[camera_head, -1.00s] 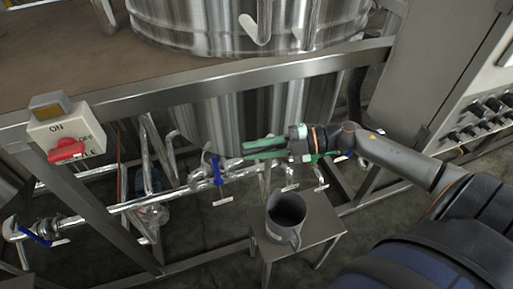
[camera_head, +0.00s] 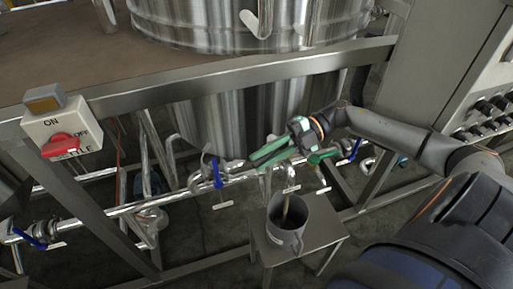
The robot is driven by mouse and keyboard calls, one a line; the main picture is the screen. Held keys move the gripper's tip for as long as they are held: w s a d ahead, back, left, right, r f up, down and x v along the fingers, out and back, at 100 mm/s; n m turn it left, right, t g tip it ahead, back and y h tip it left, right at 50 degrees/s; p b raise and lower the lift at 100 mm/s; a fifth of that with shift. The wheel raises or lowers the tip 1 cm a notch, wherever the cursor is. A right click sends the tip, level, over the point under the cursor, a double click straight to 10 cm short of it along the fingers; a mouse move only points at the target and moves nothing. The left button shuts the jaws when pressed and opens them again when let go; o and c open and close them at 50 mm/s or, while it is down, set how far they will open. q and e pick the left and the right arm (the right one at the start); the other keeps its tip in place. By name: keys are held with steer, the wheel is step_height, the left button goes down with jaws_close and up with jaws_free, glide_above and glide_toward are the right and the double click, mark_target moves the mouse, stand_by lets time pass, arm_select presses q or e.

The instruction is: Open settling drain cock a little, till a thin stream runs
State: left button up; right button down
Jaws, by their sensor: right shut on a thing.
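My right gripper (camera_head: 288,158), with green fingers, reaches in from the right to the pipe below the steel tank. It is shut on the settling drain cock's handle, which its fingers hide. The cock's pale outlet (camera_head: 291,188) shows just below. A thin brown stream (camera_head: 286,207) runs down into the grey jug (camera_head: 286,241), which stands upright on a small steel table (camera_head: 328,232). The liquid level in the jug cannot be made out. My left gripper is not in view.
Other cocks with blue handles sit along the pipe, one left of my gripper (camera_head: 217,172) and one to the right (camera_head: 355,149). A switch box (camera_head: 62,128) with a red knob is at left. The frame's steel beam (camera_head: 210,85) crosses above my gripper.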

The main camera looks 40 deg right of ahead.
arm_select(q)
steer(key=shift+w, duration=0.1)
arm_select(e)
steer(key=c, duration=1.1)
jaws_free()
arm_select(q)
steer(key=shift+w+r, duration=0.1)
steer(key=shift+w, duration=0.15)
